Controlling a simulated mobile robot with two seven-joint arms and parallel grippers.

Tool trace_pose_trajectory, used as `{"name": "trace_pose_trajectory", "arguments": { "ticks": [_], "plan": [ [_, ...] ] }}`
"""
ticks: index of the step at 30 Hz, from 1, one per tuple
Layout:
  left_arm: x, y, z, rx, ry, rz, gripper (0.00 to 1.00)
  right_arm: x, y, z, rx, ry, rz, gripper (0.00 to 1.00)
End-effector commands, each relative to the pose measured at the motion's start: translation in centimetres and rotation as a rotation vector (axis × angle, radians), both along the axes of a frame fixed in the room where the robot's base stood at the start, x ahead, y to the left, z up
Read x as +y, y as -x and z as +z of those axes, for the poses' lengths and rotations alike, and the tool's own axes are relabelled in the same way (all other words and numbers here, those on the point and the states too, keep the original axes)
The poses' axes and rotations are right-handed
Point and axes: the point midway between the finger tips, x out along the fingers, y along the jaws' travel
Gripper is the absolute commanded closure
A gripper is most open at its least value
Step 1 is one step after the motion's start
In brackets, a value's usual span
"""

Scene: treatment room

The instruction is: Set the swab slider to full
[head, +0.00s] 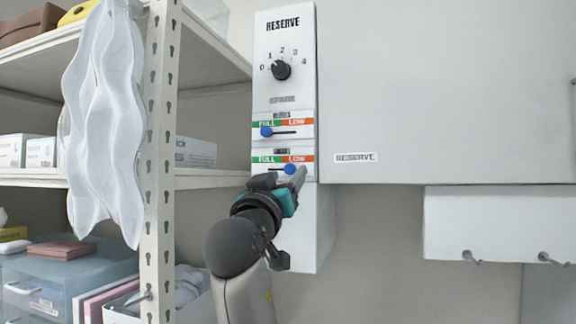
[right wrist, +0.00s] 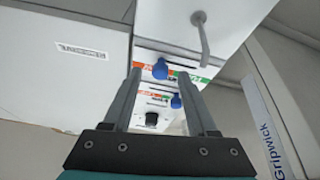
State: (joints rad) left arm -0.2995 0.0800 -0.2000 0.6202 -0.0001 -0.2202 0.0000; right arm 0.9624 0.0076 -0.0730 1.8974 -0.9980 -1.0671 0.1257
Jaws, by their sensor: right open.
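A white control panel (head: 262,82) marked RESERVE carries two sliders with green FULL at left and orange LOW at right. Their small name labels are too blurred to read surely. The upper slider's blue knob (head: 265,131) sits at the left, under FULL. The lower slider's blue knob (head: 290,169) sits near the middle, just on the LOW side. My right gripper (head: 298,174) is at the lower slider. In the right wrist view its open fingers (right wrist: 160,72) appear on either side of the lower knob (right wrist: 161,66); contact cannot be told. My left gripper is out of view.
A black rotary dial (head: 281,70) sits above the sliders. A grey-white cabinet (head: 450,90) adjoins the panel at right, with a hooked white box (head: 500,228) below. A metal shelf post (head: 160,160) and a hanging white sheet (head: 105,120) stand at left.

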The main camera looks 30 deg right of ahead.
Motion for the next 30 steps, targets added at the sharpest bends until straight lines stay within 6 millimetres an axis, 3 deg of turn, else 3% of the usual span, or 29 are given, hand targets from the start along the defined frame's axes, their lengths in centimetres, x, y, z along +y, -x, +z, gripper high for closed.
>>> {"name": "trace_pose_trajectory", "arguments": {
  "ticks": [6, 16, 30],
  "plan": [
    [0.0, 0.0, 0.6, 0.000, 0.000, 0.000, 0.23, -1.4, -1.2, 0.8, -0.001, 0.001, 0.000, 0.42],
    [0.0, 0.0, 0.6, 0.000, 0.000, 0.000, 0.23, -1.5, -1.4, 0.8, 0.000, 0.000, 0.001, 0.42],
    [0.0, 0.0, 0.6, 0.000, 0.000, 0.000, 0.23, -1.5, -1.4, 0.8, 0.000, 0.000, 0.001, 0.95]
  ]
}}
